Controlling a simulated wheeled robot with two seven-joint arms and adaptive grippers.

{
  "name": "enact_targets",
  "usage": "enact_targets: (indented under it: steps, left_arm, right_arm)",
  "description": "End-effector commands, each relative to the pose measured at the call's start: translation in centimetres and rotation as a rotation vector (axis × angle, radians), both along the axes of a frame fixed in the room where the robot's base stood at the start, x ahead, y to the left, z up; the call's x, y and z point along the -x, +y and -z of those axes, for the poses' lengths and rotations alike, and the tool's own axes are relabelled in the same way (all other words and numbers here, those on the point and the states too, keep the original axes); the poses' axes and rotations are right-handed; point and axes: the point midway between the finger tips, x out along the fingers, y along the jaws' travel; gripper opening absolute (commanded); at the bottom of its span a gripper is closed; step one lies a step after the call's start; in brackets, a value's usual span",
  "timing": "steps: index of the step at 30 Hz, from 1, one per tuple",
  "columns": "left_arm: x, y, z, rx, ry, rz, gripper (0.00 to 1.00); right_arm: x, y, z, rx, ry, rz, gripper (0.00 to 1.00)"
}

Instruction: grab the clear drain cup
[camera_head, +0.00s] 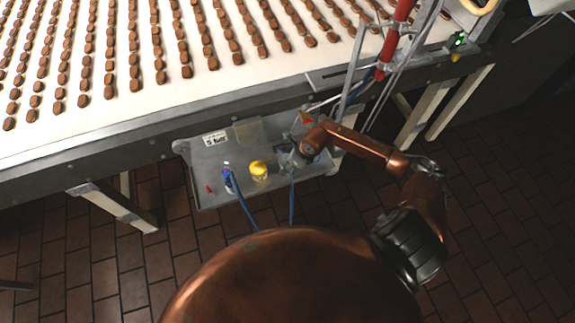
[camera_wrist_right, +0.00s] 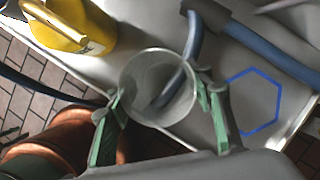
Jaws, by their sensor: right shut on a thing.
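The clear drain cup (camera_wrist_right: 143,103) is a see-through round cup in the middle of the right wrist view, its open rim facing the camera. My right gripper (camera_wrist_right: 161,92) has its green fingers on both sides of the cup and is shut on it. In the head view my right gripper (camera_head: 291,158) is over the right part of the grey tray (camera_head: 222,203); the cup is too small to make out clearly there. The cup appears over the tray surface; I cannot tell whether it touches it. My left gripper is not in view.
A blue hose (camera_wrist_right: 265,52) and blue hexagon outline (camera_wrist_right: 252,101) lie right of the cup. The conveyor (camera_head: 130,110) is behind.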

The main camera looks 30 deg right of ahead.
Motion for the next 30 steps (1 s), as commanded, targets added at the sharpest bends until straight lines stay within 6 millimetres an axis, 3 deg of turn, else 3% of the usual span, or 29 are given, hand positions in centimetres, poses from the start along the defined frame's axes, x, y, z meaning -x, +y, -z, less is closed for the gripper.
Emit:
enact_targets:
  steps: [6,17,23,30]
  left_arm:
    - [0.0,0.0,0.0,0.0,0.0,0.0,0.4]
    - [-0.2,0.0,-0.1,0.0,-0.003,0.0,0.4]
    - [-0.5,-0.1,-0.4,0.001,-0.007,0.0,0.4]
    - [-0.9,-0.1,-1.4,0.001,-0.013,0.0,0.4]
  right_arm:
    - [0.0,0.0,0.0,0.0,0.0,0.0,0.22]
    - [-0.1,0.0,-0.8,0.001,-0.002,-0.001,0.22]
    - [-0.1,-0.1,-3.4,0.002,-0.003,-0.003,0.22]
    - [3.2,2.0,-7.8,0.002,-0.003,-0.005,0.22]
